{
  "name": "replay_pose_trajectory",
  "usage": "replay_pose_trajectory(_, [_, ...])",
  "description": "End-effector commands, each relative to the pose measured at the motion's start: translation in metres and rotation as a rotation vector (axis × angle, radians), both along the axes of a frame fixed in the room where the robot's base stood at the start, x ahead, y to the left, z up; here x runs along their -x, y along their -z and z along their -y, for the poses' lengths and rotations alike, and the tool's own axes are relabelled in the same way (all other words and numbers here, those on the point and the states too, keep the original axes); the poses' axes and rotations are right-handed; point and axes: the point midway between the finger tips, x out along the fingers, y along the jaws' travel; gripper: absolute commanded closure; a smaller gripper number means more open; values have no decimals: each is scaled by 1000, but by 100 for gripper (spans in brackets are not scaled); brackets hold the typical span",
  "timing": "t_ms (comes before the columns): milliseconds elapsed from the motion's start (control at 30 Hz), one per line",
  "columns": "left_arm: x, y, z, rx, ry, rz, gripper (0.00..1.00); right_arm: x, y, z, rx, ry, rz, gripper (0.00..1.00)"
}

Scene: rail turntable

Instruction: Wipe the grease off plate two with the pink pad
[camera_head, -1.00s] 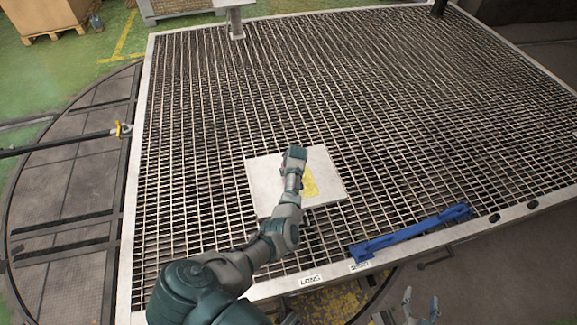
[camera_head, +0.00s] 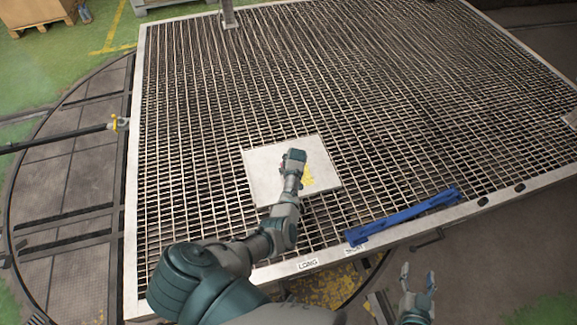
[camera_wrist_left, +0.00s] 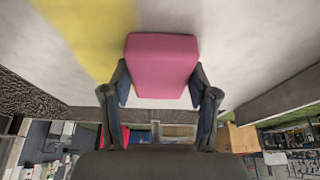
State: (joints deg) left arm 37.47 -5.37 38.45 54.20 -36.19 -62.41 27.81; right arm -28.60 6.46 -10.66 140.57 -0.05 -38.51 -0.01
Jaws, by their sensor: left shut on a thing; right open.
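A pale square plate (camera_head: 265,178) lies on the metal grating, with a yellow grease patch (camera_head: 308,178) on its right part. My left arm reaches over the plate, and its gripper (camera_head: 294,157) is above it, just left of and behind the patch. In the left wrist view my left gripper (camera_wrist_left: 159,92) is shut on the pink pad (camera_wrist_left: 163,62), with a finger on each side. The plate fills the area beyond the pad, and the yellow grease (camera_wrist_left: 92,35) shows to its left. I cannot tell whether the pad touches the plate. My right gripper (camera_head: 418,298) is open and empty, off the table's front edge.
A blue bar (camera_head: 402,218) lies on the grating near the front edge, right of the plate. Labels sit on the front frame, one reading LONG (camera_head: 308,264). A post (camera_head: 228,14) stands at the back. The grating (camera_head: 400,100) behind the plate is clear.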

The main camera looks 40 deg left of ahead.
Motion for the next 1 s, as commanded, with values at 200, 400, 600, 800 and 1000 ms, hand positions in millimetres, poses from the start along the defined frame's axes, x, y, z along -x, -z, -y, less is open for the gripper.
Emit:
replay_pose_trajectory(200, [16,0,19,8,2,-11,79,0,-24,0,0,0,4,40])
replay_pose_trajectory(400, [19,2,23,7,2,-11,79,-1,-28,0,0,0,4,40])
replay_pose_trajectory(600, [31,-1,37,9,3,-13,79,-1,-47,0,0,0,6,40])
replay_pose_trajectory(800, [38,0,47,8,2,-10,79,-1,-57,0,0,1,7,40])
replay_pose_trajectory(1000, [43,-1,53,7,2,-9,79,-1,-64,0,1,0,7,40])
